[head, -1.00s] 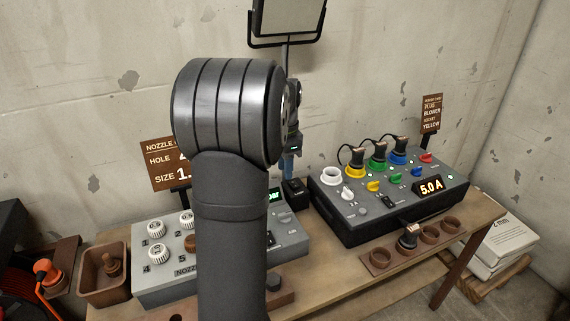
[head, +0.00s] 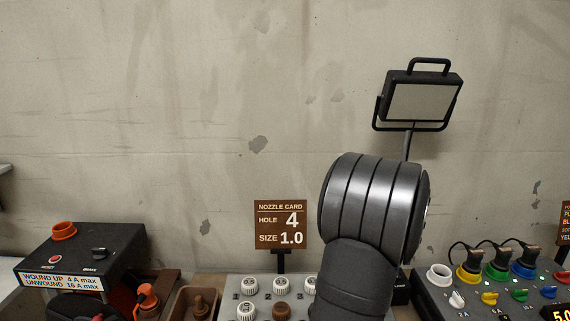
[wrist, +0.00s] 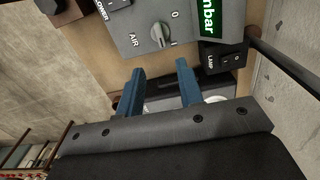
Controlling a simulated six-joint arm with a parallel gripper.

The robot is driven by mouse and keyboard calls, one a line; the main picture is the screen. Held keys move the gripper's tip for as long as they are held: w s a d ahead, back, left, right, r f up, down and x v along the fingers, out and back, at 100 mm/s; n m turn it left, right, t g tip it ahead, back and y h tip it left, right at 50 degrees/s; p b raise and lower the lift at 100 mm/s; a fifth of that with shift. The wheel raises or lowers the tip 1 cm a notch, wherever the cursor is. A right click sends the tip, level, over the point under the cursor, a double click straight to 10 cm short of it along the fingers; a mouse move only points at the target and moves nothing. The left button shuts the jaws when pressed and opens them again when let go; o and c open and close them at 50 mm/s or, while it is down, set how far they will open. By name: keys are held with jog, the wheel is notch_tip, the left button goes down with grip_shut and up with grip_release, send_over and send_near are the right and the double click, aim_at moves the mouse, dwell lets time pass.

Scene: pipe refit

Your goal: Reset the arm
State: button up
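My gripper (wrist: 160,68) shows in the wrist view with its two blue fingers apart and nothing held between them. The fingers point toward the grey box with an AIR knob (wrist: 161,36) and a lit green display (wrist: 209,34). A small black LAMP switch box (wrist: 223,57) is just beyond the right finger. In the head view my own dark arm stands right of the middle and hides my gripper.
A nozzle card (head: 281,224) reads hole 4, size 1.0. A work lamp (head: 421,101) stands behind my arm. A panel with coloured sockets (head: 470,303) is at right, and a black box with an orange socket (head: 84,250) at left. The wall above is clear.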

notch_tip(320, 180, down, 12)
jog(key=shift+f, duration=0.25)
dwell(0.4)
